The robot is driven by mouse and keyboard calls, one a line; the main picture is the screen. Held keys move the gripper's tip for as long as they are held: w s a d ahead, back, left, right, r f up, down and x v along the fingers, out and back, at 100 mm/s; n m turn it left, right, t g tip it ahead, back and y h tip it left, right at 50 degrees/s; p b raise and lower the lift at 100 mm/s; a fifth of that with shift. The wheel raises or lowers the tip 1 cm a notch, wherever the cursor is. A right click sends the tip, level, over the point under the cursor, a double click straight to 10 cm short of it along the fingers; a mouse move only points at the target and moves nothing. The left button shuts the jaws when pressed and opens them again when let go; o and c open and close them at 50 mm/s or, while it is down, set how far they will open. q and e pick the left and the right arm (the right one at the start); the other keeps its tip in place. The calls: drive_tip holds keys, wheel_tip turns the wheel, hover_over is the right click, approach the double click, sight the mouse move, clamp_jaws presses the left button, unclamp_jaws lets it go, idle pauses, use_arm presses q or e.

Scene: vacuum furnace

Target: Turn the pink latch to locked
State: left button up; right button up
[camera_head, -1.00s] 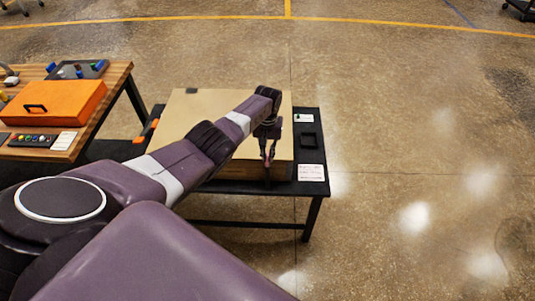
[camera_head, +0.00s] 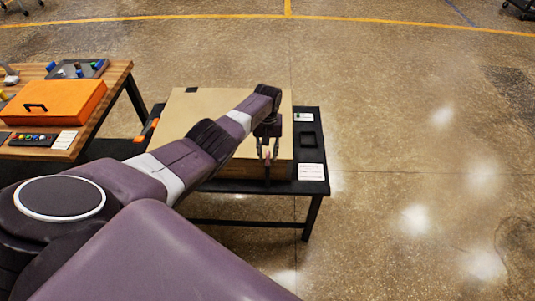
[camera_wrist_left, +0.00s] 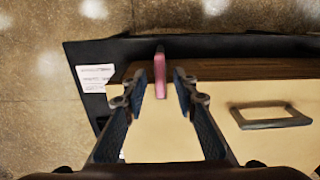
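The pink latch (camera_wrist_left: 160,73) is a short bar at the edge of the tan box (camera_wrist_left: 245,95), upright in the left wrist view. In the head view only a small pink spot of it shows between my fingers. My left gripper (camera_wrist_left: 160,82) is open, its two fingers on either side of the latch. Gaps show between each finger and the latch. In the head view my left gripper (camera_head: 267,152) hangs over the front right edge of the tan box (camera_head: 210,106). My right gripper is in neither view.
A grey handle (camera_wrist_left: 270,116) lies on the box. An orange case (camera_head: 55,103) is on the wooden table at left. The floor at right is clear.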

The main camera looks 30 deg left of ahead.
sight(267, 156)
use_arm(q)
drive_tip(key=shift+r, duration=0.1)
wheel_tip(267, 156, up, 12)
idle(0.7)
drive_tip(key=shift+s, duration=0.1)
idle(0.3)
